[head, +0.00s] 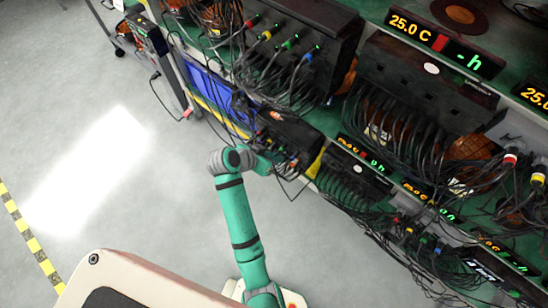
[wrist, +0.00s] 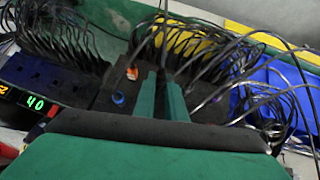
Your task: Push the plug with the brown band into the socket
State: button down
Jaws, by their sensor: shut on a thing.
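My gripper (wrist: 161,80) is shut, its two green fingers close together on a dark plug (wrist: 162,70) whose cable rises behind them. Its band is hidden, so I cannot tell its colour. In the head view my gripper (head: 284,160) is at the front of a dark socket box (head: 292,130) on the rack. In the wrist view the fingers stand over that dark box (wrist: 115,82), just right of an orange plug (wrist: 132,73) and a blue plug (wrist: 118,98). The socket under the fingers is hidden, and I cannot tell whether the plug touches it.
Black cables (wrist: 185,40) loop close behind and right of the fingers. Another dark box (wrist: 45,80) and a lit display (wrist: 37,103) are at left. Higher up, a box (head: 305,40) holds several coloured plugs. The grey floor (head: 130,220) at left is clear.

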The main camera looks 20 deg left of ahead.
jog(key=shift+w+d, duration=0.1)
jog(key=shift+w, duration=0.4)
jog(key=shift+s, duration=0.65)
jog(key=shift+w, duration=0.1)
jog(key=shift+a, duration=0.2)
jog(key=shift+d, duration=0.15)
dwell(0.3)
dwell(1.3)
